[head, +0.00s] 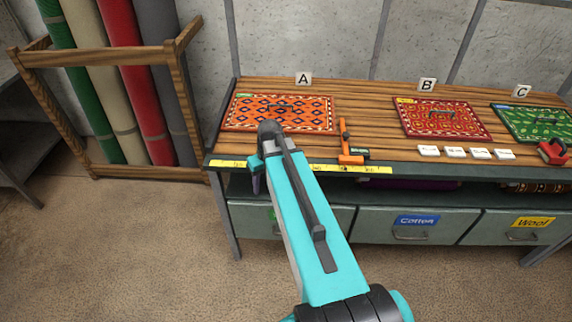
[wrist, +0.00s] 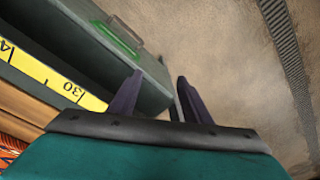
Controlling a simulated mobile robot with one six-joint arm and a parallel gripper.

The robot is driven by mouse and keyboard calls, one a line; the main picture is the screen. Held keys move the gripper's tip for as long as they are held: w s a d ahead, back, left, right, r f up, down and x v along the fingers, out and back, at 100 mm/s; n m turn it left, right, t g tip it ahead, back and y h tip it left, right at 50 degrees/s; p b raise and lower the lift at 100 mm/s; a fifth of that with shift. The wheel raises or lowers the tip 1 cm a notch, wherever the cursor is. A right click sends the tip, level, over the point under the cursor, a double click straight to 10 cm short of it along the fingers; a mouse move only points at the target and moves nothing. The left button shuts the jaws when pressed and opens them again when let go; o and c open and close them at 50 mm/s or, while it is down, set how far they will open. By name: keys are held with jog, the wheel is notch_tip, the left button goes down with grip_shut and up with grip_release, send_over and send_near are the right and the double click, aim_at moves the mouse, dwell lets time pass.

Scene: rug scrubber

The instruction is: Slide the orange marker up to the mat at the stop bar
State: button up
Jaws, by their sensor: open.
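The orange marker (head: 343,140) lies on the wooden table top, with a long thin bar reaching back and a wider foot at the yellow ruler (head: 352,168) on the front edge. It stands between the orange patterned mat (head: 245,103) under sign A and the red mat (head: 440,132) under sign B. A green patterned mat (head: 540,112) lies under sign C. I cannot tell which part is the stop bar. My gripper (wrist: 160,76) is open and empty in the wrist view, its dark purple fingers beside the table front. In the head view my arm mostly hides it.
Several white tiles (head: 455,152) and a red-and-black object (head: 553,152) lie near the front right. Grey drawers (head: 409,229) sit under the table. A wooden rack (head: 103,55) of rolled rugs stands left. The floor in front is clear.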

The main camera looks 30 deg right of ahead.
jog(key=s+a+f+g+b, duration=0.1)
jog(key=s+a+f, duration=0.3)
jog(key=a+f, duration=0.35)
jog(key=s+a+f+g+b, duration=0.15)
jog(key=s+a+f, duration=0.25)
jog(key=a+f, duration=0.4)
jog(key=s+f+g+h+b, duration=0.1)
jog(key=s+f+g+b, duration=0.3)
jog(key=s+f, duration=1.7)
jog(key=s+a+b, duration=0.1)
jog(key=b, duration=0.2)
jog(key=shift+f, duration=0.3)
jog(key=shift+d, duration=0.1)
jog(key=c, duration=0.3)
